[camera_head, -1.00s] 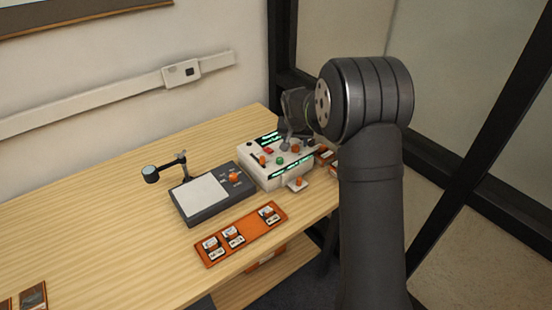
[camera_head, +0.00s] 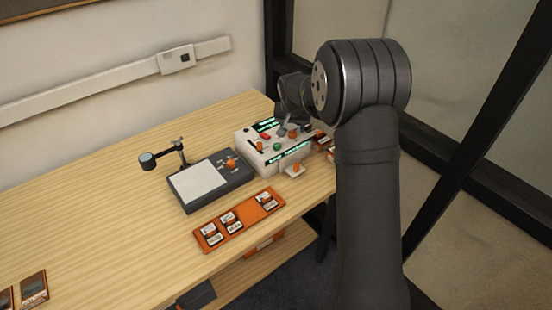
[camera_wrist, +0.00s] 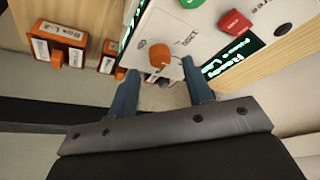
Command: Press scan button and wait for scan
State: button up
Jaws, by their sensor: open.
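A white console (camera_head: 255,160) with lit green displays stands at the right of the table in the head view. It carries a green button (camera_head: 277,146), a red button (camera_head: 265,136) and orange knobs. In the wrist view the green button (camera_wrist: 191,3), the red button (camera_wrist: 234,21) and an orange knob (camera_wrist: 160,56) show. I cannot read which control is the scan button. My gripper (camera_wrist: 160,68) is open and empty, its two fingertips on either side of the orange knob; contact cannot be told. In the head view my gripper (camera_head: 284,129) hangs over the console, partly hidden.
A dark scanner with a white plate (camera_head: 202,184) and a lamp arm (camera_head: 148,160) stands left of the console. An orange tray (camera_head: 245,222) holds several labelled pieces in front. Orange labelled boxes (camera_wrist: 67,52) lie beside the console. The table's left is mostly clear.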

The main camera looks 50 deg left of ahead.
grip_shut()
dwell(1.9)
